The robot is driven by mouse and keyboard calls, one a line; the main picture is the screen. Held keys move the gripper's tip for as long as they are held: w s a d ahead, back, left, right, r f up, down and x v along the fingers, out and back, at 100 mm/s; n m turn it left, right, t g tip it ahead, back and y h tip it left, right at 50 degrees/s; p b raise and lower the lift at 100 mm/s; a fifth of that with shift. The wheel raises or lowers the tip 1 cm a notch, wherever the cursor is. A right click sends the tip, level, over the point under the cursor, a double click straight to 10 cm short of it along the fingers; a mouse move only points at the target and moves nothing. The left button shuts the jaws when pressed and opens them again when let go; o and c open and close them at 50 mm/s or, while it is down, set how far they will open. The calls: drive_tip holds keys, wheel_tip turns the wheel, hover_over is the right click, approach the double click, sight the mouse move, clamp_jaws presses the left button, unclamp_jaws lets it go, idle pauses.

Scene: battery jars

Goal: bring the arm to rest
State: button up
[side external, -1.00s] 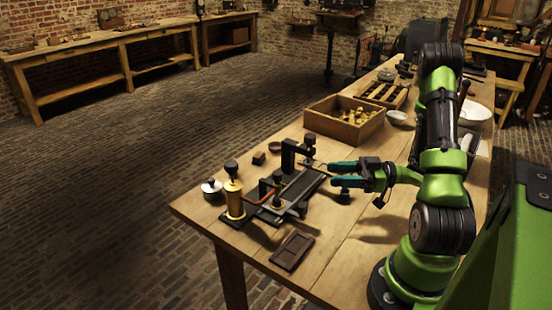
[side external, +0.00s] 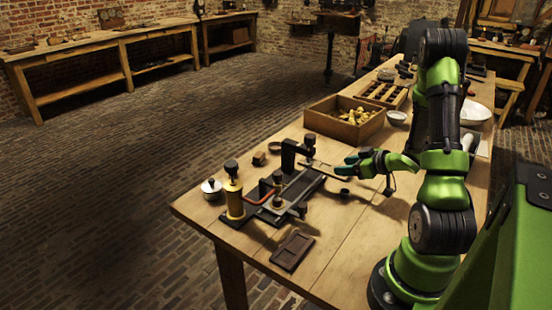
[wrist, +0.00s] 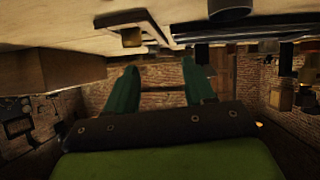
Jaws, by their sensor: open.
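My gripper (side external: 346,167) is over the wooden bench (side external: 350,215), to the right of the black apparatus with the brass cylinder (side external: 234,199). In the side view its fingers point left, a little above the bench top. In the wrist view the two green fingers (wrist: 158,88) stand apart with nothing between them. That view looks nearly level past the bench toward the brick wall.
A wooden box with brass parts (side external: 345,130) stands behind the gripper. A black clamp post (side external: 290,153), a small round pot (side external: 211,188) and a dark flat tray (side external: 292,250) are around the apparatus. Bare bench top lies at the front right.

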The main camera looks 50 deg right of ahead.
drive_tip(key=d+r+m+g+h, duration=0.1)
drive_tip(key=r+g+h, duration=0.1)
drive_tip(key=d+r+m+g+h, duration=0.1)
drive_tip(key=m, duration=0.1)
drive_tip(key=shift+w+d+r+g+h, duration=0.15)
drive_tip(key=shift+w+r+g+h, duration=0.05)
drive_tip(key=shift+r+g+h, duration=0.2)
drive_tip(key=s+a+r+y, duration=0.1)
drive_tip(key=a+r, duration=0.4)
drive_tip(key=a, duration=0.6)
drive_tip(key=s+a+r+y, duration=0.2)
drive_tip(key=a+r+y, duration=0.2)
drive_tip(key=a, duration=0.8)
drive_tip(key=s+a+r+g+y, duration=0.1)
drive_tip(key=a+r+y, duration=0.1)
drive_tip(key=a+r, duration=0.5)
drive_tip(key=a, duration=0.4)
drive_tip(key=shift+s+a+r+m, duration=0.25)
drive_tip(key=shift+s+r+m, duration=0.05)
drive_tip(key=shift+s, duration=0.05)
